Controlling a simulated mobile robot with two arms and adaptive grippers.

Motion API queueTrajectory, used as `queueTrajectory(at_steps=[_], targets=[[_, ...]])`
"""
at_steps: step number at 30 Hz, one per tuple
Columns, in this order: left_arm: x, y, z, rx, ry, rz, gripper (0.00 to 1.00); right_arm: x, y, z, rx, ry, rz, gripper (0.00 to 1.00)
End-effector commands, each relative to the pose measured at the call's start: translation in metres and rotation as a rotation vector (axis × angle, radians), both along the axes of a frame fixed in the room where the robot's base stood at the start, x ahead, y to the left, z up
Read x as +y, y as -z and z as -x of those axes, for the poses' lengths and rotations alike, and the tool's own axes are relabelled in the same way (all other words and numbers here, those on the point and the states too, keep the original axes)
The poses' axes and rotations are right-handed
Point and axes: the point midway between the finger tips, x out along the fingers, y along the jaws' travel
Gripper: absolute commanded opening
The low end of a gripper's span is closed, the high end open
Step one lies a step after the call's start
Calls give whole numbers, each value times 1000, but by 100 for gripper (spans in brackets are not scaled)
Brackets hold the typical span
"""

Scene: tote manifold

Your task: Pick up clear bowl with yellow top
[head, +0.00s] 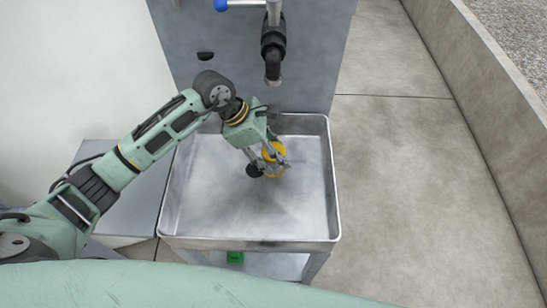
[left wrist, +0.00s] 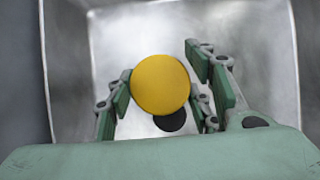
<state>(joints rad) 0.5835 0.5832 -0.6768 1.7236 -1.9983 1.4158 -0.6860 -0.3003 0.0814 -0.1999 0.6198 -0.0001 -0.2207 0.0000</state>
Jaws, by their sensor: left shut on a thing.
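The bowl with the yellow top (head: 273,152) is in the metal tray (head: 330,190) in the head view. In the left wrist view its round yellow top (left wrist: 160,85) faces the camera and hides its clear body. My left gripper (head: 271,160) reaches down into the tray and is shut on the bowl, with one finger on each side of it. In the left wrist view the fingers (left wrist: 160,95) flank the yellow top. I cannot tell whether the bowl touches the tray floor. My right gripper is not in view.
A small black round thing (head: 254,171) lies beside the bowl; it also shows below the yellow top in the left wrist view (left wrist: 170,121). A pipe with a black fitting (head: 273,60) hangs above the tray's back edge. The rest of the tray floor is clear. Walls stand behind and at the right.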

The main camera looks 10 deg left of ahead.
Motion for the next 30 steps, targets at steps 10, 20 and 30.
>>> queueTrajectory(at_steps=[10, 20, 30], targets=[[0, -3, 0, -2, 0, 1, 14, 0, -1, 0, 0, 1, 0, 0], [0, -44, -1, -4, 1, -1, 14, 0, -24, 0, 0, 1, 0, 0], [-7, -83, 63, -3, 5, -2, 14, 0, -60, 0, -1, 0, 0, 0]])
